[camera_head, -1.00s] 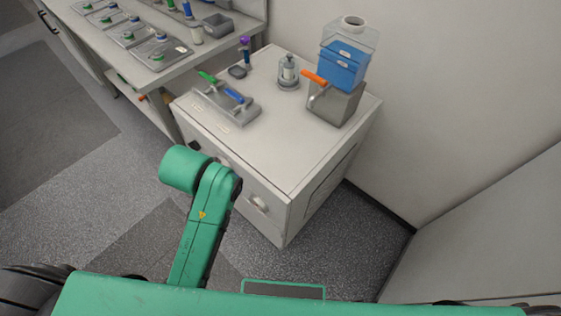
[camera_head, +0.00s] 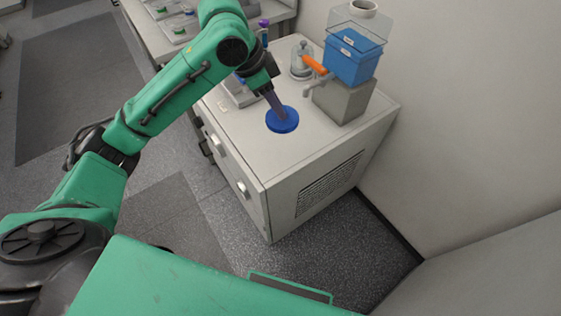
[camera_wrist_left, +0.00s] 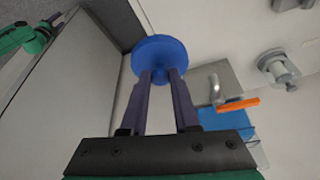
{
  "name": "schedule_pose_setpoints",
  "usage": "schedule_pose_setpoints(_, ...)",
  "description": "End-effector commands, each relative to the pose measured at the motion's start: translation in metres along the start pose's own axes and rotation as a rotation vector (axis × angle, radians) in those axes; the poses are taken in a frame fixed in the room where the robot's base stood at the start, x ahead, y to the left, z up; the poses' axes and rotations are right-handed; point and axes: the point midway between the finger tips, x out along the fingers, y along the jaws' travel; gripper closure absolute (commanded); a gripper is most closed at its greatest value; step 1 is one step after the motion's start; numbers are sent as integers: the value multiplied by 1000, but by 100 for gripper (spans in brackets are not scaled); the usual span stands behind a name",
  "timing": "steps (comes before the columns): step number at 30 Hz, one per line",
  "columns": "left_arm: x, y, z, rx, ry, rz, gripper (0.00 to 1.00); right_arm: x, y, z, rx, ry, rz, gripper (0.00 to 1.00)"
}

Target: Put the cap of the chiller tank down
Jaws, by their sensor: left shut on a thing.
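The cap is a round blue disc (camera_head: 282,119), held low over or on the white top of the cabinet; I cannot tell whether it touches. My left gripper (camera_head: 275,105) is shut on it from above. In the left wrist view the cap (camera_wrist_left: 160,55) sits between the tips of the two fingers (camera_wrist_left: 161,80). The chiller tank is a clear container with blue liquid (camera_head: 352,52) and an open round neck (camera_head: 363,9) on top, standing on a grey block at the back right. My right gripper is not in view.
An orange-handled valve (camera_head: 315,65) sticks out from the grey block (camera_head: 343,98). A small grey and clear vessel (camera_head: 302,58) stands beside it. The cabinet top (camera_head: 300,150) is clear in front of the cap. My left arm partly hides a grey plate at the left.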

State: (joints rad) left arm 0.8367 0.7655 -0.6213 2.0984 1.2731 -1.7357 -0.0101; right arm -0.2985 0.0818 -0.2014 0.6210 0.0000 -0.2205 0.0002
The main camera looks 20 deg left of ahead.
Motion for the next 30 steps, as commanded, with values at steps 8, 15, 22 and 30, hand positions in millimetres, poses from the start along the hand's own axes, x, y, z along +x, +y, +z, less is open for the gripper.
schedule_pose_setpoints(8, 80, 2, 35, -5, -8, 8, 100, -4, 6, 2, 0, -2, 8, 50)
schedule_pose_setpoints(15, 135, 2, 57, -3, -3, 3, 100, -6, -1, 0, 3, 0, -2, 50)
schedule_pose_setpoints(22, 173, 2, 73, -2, -2, 3, 100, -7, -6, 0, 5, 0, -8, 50)
schedule_pose_setpoints(30, 178, 2, 75, -1, -2, 1, 63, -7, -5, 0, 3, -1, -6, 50)
